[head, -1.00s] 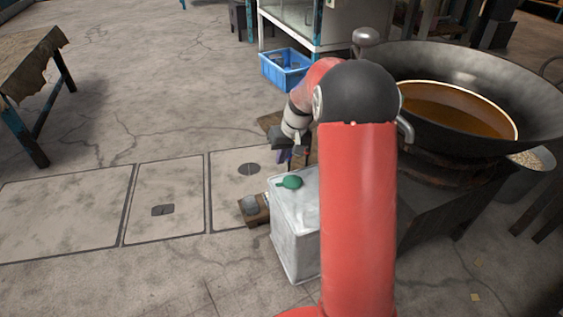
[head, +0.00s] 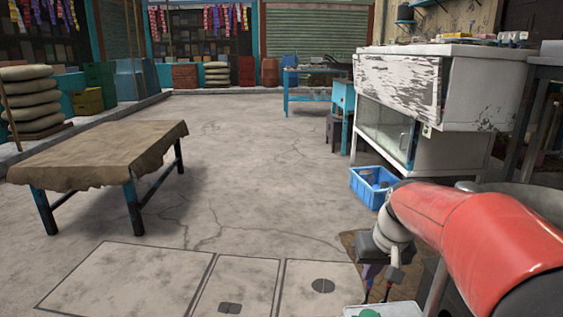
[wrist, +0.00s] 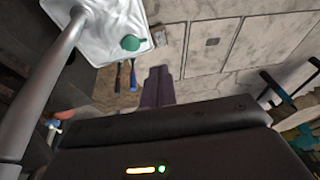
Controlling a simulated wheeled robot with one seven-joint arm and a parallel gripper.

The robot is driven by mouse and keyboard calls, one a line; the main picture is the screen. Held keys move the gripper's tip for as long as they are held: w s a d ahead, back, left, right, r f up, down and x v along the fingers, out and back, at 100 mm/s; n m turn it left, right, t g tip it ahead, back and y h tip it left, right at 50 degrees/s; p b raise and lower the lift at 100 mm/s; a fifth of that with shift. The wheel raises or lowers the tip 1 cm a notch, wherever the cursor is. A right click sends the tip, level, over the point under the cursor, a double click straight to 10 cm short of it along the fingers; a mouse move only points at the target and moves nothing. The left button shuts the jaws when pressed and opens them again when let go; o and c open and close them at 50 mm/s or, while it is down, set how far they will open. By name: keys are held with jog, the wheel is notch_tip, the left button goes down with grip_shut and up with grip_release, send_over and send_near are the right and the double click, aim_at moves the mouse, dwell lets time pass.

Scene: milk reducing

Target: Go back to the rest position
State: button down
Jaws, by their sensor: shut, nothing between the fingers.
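My red arm enters from the right in the head view and bends down to my gripper (head: 371,275). In the wrist view, the fingers of my gripper (wrist: 159,71) are together, with nothing between them. The gripper hangs close above a white box (head: 385,311), which is mostly cut off at the bottom of the head view. In the wrist view, the box's white top (wrist: 98,30) holds a round green thing (wrist: 130,43). My gripper is apart from it.
A blue crate (head: 372,187) stands on the floor beyond the arm. A cloth-covered table (head: 95,150) is at left, and a white cabinet (head: 430,100) at right. Two slim tools (wrist: 133,76) lie beside the white box. The middle floor is clear.

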jog(key=s+a+r+t+p, duration=0.1)
jog(key=s+a+r+p, duration=0.1)
jog(key=s, duration=0.8)
jog(key=s+a+r+t+h+p, duration=0.1)
jog(key=s+a+r+p, duration=0.1)
jog(key=s, duration=0.8)
jog(key=shift+s+a+r, duration=0.2)
jog(key=shift+a+r, duration=0.1)
jog(key=shift+r, duration=0.3)
